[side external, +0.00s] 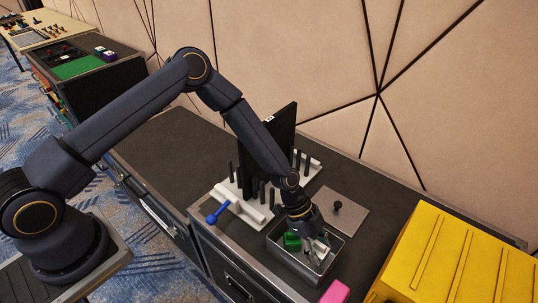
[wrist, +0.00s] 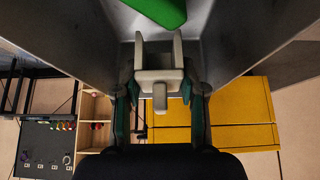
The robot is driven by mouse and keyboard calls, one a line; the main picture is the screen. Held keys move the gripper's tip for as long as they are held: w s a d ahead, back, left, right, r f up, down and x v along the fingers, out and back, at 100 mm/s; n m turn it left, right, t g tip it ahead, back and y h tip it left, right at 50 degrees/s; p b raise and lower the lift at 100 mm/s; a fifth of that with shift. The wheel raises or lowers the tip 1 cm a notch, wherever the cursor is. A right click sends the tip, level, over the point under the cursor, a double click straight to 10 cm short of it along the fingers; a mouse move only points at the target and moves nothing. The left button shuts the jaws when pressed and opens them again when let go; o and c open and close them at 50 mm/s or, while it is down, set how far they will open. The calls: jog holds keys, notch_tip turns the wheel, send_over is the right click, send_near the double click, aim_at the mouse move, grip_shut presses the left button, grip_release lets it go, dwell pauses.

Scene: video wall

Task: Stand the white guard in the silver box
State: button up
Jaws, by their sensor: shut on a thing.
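The silver box (side external: 329,268) stands open-topped near the front edge of the dark bench in the side view. Its grey walls (wrist: 262,40) rise on both sides of the wrist view. My gripper (wrist: 160,90) is shut on the white guard (wrist: 160,68), a pale piece with two prongs and a short stem. In the side view my gripper (side external: 310,242) is down inside the box opening, with the white guard (side external: 322,244) partly hidden by the fingers. A green object (side external: 291,240) lies in the box; it also shows beyond the guard's prongs in the wrist view (wrist: 158,10). I cannot tell whether the guard touches the floor.
A flat grey plate with a black knob (side external: 337,207) lies behind the box. A white rack with black pegs (side external: 255,212), a black panel (side external: 279,130) and a blue-handled tool (side external: 217,213) stand left. A pink block (side external: 335,292) and yellow case (side external: 460,255) are right.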

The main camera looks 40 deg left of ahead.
jog(key=shift+f, duration=0.1)
jog(key=shift+f, duration=0.5)
jog(key=o, duration=1)
jog(key=shift+r, duration=0.1)
